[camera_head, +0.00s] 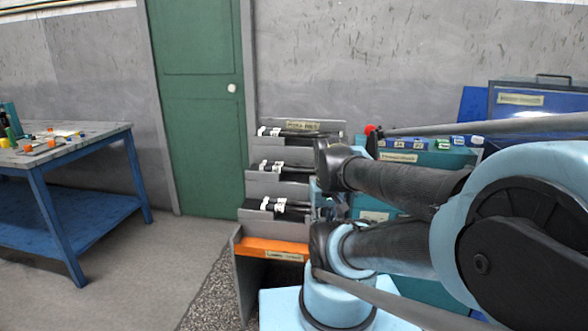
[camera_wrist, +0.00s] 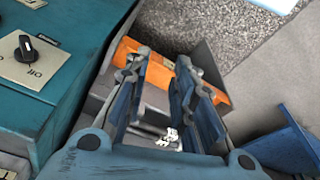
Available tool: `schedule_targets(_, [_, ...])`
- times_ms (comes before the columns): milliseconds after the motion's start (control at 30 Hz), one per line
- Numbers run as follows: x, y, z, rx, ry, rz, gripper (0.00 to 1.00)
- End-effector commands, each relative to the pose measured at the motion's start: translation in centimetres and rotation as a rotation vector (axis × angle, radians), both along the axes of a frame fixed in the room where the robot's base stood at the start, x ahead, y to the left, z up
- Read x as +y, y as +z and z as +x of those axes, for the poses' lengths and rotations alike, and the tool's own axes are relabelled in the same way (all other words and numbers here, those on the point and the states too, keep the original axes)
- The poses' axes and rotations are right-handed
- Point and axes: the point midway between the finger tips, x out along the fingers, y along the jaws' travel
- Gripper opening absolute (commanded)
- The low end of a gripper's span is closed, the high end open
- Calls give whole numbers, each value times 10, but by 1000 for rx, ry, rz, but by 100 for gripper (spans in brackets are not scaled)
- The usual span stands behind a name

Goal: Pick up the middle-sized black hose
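Black hoses with white labelled ends lie in a tiered grey rack in the head view: a top group (camera_head: 290,133), a middle group (camera_head: 280,171) and a lower group (camera_head: 282,206). I cannot tell by size which is the middle-sized hose. In the wrist view my gripper (camera_wrist: 162,65) is open, its two blue-grey fingers apart with nothing held between them. Beyond its palm, white hose ends (camera_wrist: 168,138) show low between the fingers. In the head view my arm largely hides the gripper and the rack's right side.
The rack has an orange front ledge (camera_head: 272,246). A teal cabinet with a black knob (camera_wrist: 28,47) stands close on the left in the wrist view. A blue workbench (camera_head: 75,150) stands at left in the head view, with free floor between it and the rack.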

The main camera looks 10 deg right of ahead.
Motion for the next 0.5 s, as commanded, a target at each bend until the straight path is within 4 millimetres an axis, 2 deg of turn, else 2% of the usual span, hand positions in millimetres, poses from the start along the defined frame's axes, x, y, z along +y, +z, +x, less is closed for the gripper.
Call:
schedule_targets(67, [0, 5, -6, -10, -7, 2, 24])
schedule_targets(167, [1, 13, -1, -12, -46, 17, 24])
schedule_targets(367, [4, 50, 37, -9, -255, 98, 24])
schedule_targets(500, [5, 79, 75, -2, -456, 173, 24])
